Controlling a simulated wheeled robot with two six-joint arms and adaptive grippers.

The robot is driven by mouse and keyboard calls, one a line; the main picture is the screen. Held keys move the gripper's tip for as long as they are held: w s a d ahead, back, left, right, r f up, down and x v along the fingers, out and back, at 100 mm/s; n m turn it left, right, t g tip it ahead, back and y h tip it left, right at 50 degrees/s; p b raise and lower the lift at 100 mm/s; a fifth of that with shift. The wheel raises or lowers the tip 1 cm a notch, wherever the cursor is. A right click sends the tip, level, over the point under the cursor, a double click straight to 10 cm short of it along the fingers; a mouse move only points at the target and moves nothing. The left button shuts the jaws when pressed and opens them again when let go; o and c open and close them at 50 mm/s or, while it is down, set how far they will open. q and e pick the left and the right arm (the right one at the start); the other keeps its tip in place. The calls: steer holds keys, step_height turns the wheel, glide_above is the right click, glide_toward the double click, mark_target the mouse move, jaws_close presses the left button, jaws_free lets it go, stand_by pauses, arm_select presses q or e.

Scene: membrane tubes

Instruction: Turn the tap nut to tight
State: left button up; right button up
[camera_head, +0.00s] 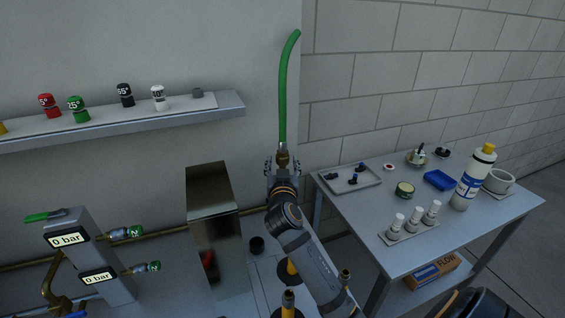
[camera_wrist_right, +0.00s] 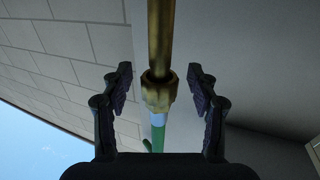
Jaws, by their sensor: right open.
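The tap nut (camera_wrist_right: 159,94) is a brass hex nut on a brass pipe in the right wrist view. A green hose (camera_head: 283,90) rises from the brass fitting (camera_head: 283,159) against the wall in the head view. My right gripper (camera_wrist_right: 160,88) is open, with one dark finger on each side of the nut and a visible gap on both sides. In the head view my right gripper (camera_head: 283,165) is at the foot of the hose, around the brass fitting. Marks for tight on the nut cannot be made out. My left gripper is not seen.
A metal box (camera_head: 212,185) stands left of my right arm. A panel with 0 bar displays (camera_head: 68,239) is at the far left. A shelf (camera_head: 130,123) with coloured caps runs along the wall. A side table (camera_head: 340,205) with bottles and trays stands at the right.

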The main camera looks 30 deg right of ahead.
mark_target(283, 165)
steer(key=v, duration=0.6)
steer(key=shift+s+a, duration=0.2)
steer(key=shift+s, duration=0.15)
steer(key=shift+w+d, duration=0.1)
